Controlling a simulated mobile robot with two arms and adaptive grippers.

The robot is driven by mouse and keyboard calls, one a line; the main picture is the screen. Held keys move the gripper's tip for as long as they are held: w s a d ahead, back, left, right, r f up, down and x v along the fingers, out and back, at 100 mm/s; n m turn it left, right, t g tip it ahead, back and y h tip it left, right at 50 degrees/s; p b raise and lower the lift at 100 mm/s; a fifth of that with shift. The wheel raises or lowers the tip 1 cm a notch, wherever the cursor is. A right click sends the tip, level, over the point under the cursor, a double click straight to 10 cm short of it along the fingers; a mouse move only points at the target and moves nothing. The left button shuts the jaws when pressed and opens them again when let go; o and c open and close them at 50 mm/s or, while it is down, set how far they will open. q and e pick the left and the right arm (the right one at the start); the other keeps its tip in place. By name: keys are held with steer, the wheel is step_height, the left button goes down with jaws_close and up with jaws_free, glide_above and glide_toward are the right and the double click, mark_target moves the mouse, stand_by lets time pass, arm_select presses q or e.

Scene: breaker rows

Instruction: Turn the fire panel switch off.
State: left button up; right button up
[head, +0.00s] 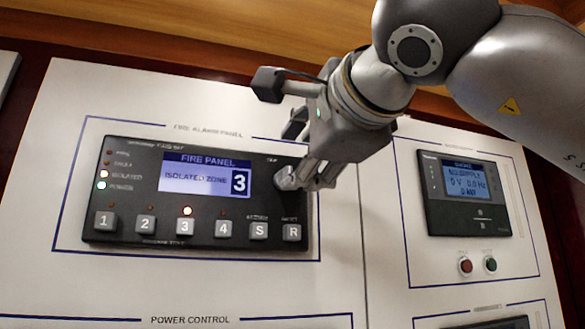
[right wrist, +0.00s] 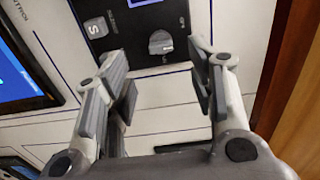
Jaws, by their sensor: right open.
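The fire panel (head: 140,212) is a black unit on the white wall board. Its blue-white screen reads "FIRE PANEL, ISOLATED ZONE 3". The grey switch knob (head: 287,179) is at its upper right, partly covered by my right gripper (head: 290,132). In the right wrist view the knob (right wrist: 160,43) shows whole, beyond the gap between the two fingers of my right gripper (right wrist: 166,80). The fingers are open with nothing between them. I cannot tell whether a finger touches the panel. The knob's exact setting is too small to read. My left gripper is not in view.
Numbered buttons and the S and R buttons (head: 292,232) line the panel's bottom, below the knob. A second black panel with a blue display (head: 463,190) is at the right, above a red button (head: 465,265) and a green button (head: 490,264). Wooden trim (head: 200,40) runs above the board.

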steer(key=shift+v, duration=2.25)
